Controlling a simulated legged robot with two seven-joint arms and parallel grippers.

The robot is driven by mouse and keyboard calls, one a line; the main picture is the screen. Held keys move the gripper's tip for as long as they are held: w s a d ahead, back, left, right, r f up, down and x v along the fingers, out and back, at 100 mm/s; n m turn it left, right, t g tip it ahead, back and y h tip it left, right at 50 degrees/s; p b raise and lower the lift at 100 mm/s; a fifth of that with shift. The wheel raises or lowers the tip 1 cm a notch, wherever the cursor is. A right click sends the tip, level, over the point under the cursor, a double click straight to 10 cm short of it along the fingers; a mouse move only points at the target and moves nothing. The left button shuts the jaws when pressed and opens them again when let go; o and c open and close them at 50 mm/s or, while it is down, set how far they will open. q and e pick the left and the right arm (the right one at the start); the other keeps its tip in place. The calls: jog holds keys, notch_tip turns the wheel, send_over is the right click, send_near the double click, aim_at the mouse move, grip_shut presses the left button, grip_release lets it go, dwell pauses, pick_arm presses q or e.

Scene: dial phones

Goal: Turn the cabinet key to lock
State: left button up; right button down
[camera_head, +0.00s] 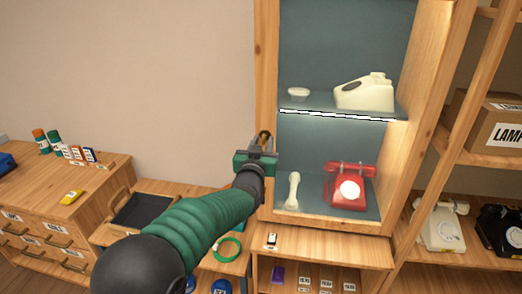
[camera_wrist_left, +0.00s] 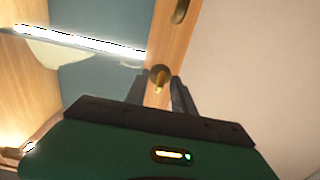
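The wooden cabinet (camera_head: 266,60) has a blue interior with two shelves. A small brass key (camera_head: 264,135) is on its left frame post, and it also shows in the left wrist view (camera_wrist_left: 159,78). My left gripper (camera_head: 261,148) is at this post, right at the key. In the left wrist view its two dark fingers (camera_wrist_left: 158,92) stand apart with the key between or just beyond their tips. Whether a finger touches the key I cannot tell. My right gripper is not in view.
A cream phone (camera_head: 365,92) stands on the upper shelf, a red phone (camera_head: 349,188) and a pale handset (camera_head: 292,190) below. Wooden shelving with a lamp box (camera_head: 488,125) is at right. A drawer desk (camera_head: 50,210) is at left. The wall left of the cabinet is clear.

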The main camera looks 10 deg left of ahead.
pick_arm(q)
jog(key=s+b, duration=0.2)
jog(key=s, duration=1.4)
jog(key=shift+s, duration=0.25)
jog(key=shift+f, duration=0.1)
jog(key=s+a+f+g, duration=0.1)
jog(key=s+f+g, duration=0.2)
jog(key=f, duration=0.3)
jog(key=s+a+f+g+p, duration=0.1)
jog(key=s+f+g, duration=0.2)
jog(key=f, duration=0.4)
jog(key=s+a+f+g, duration=0.1)
jog(key=s+f+g, duration=0.15)
jog(key=f, duration=0.35)
jog(key=s+a+f+g, duration=0.2)
jog(key=s+f+g, duration=0.1)
jog(key=s, duration=0.4)
jog(key=s+a+f+g, duration=0.2)
jog(key=s+f+g, duration=0.2)
jog(key=s+f, duration=0.2)
jog(key=shift+s+p, duration=0.45)
jog(key=shift+s, duration=0.65)
jog(key=shift+a, duration=0.1)
